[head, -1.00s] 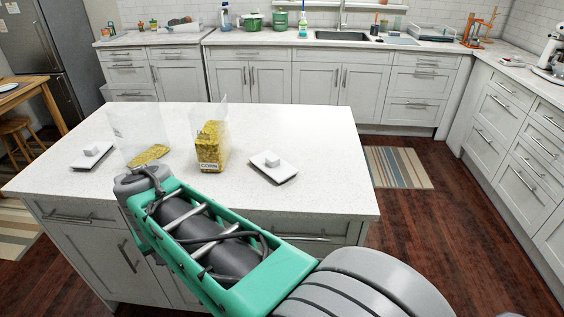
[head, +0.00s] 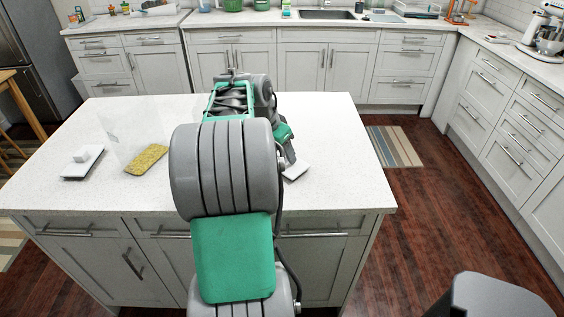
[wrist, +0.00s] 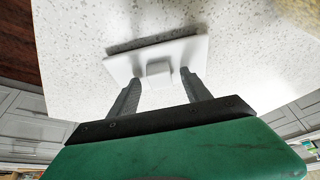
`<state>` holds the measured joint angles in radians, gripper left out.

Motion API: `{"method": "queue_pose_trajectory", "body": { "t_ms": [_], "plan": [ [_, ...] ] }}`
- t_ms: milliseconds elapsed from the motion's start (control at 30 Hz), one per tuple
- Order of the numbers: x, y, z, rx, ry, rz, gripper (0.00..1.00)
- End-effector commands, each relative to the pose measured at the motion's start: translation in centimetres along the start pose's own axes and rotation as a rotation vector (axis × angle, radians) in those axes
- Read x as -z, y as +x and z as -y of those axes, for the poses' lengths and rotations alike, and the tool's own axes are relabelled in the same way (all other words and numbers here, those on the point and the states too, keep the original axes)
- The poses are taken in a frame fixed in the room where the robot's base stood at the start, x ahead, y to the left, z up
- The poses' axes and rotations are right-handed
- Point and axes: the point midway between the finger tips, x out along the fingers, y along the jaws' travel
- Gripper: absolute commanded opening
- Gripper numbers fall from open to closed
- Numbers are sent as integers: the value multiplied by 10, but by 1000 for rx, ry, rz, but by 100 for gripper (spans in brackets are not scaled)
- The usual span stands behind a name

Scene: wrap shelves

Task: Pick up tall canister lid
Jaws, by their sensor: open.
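A white square lid (head: 297,170) with a square knob lies on the island counter, just right of my arm in the head view. In the wrist view the same lid (wrist: 190,50) is in front of my gripper (wrist: 160,76). The two fingers are apart, one on each side of the knob (wrist: 158,68); I cannot tell whether they touch it. A second white lid (head: 82,162) lies at the left of the counter. The taller corn canister is hidden behind my arm in the head view.
The island counter (head: 340,140) is bare to the right of the near lid. A yellowish blurred surface (wrist: 304,12) shows at the top right corner of the wrist view. Striped rug (head: 394,147) and open floor lie right of the island.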

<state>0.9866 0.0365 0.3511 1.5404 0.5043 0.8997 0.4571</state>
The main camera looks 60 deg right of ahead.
Motion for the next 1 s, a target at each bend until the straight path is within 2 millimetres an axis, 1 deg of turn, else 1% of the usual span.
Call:
{"method": "queue_pose_trajectory", "body": {
  "t_ms": [167,200,867,1000],
  "plan": [
    [-1,0,1,2,-2,0,56],
    [-1,0,1,2,-2,0,55],
    [-1,0,2,2,-4,0,1],
    [-1,0,2,2,-4,0,0]
  ]
}}
